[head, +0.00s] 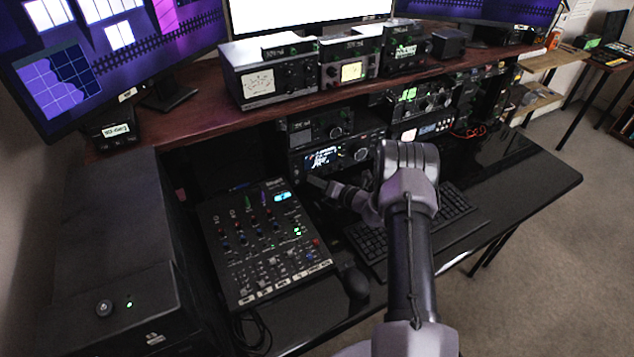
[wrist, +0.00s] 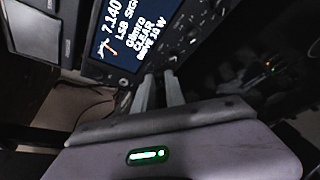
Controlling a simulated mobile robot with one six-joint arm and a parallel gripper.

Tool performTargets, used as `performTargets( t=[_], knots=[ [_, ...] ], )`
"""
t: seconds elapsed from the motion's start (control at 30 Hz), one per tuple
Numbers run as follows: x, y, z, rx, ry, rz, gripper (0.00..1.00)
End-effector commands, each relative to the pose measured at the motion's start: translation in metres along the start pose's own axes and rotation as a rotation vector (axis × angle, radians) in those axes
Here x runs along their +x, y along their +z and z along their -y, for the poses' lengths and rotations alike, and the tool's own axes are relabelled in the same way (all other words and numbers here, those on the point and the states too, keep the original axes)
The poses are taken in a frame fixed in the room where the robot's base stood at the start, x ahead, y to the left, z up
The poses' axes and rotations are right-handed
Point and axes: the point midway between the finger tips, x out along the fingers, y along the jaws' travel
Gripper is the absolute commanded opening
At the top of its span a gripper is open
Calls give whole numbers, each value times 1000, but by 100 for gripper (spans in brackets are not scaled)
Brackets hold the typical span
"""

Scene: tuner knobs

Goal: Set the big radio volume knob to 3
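The big radio (head: 334,158) sits under the shelf, with a lit display at its left and a large round dial to the right of it. The wrist view shows its front panel (wrist: 98,68) tilted and close, with the display reading 7.140 LSB. Several small knobs (wrist: 123,82) line the panel edge near the fingers; I cannot tell which is the volume knob or read its setting. My gripper (head: 318,183) is in front of the radio's lower left part. Its two fingers (wrist: 159,78) show a narrow gap and point at the panel edge. Whether anything lies between the tips is unclear.
A mixer (head: 265,240) lies on the desk left of my arm. A keyboard (head: 372,240) and mouse (head: 355,282) are beneath and beside the arm. More radios (head: 422,98) stand around the big one. The desk's right end (head: 520,170) is clear.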

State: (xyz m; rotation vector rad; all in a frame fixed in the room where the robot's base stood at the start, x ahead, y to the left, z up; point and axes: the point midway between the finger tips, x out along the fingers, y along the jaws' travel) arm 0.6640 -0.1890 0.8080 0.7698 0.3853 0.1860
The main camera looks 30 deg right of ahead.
Motion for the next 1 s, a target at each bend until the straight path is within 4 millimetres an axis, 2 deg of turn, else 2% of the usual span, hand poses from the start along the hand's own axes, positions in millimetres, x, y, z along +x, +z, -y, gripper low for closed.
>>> performTargets(
  t=[0.2, 0.5, 0.77, 0.8, 0.87, 0.9, 1.0],
  knots=[
    [0, 0, 1, 13, 6, 1, 0],
    [1, -2, 6, 345, 144, 0, 0],
    [0, -1, 4, 357, 148, -1, 0],
    [0, -1, 4, 357, 148, -1, 21],
    [0, -1, 4, 357, 148, -1, 33],
    [0, -1, 4, 357, 148, -1, 37],
    [0, -1, 4, 356, 147, -1, 37]
  ],
)
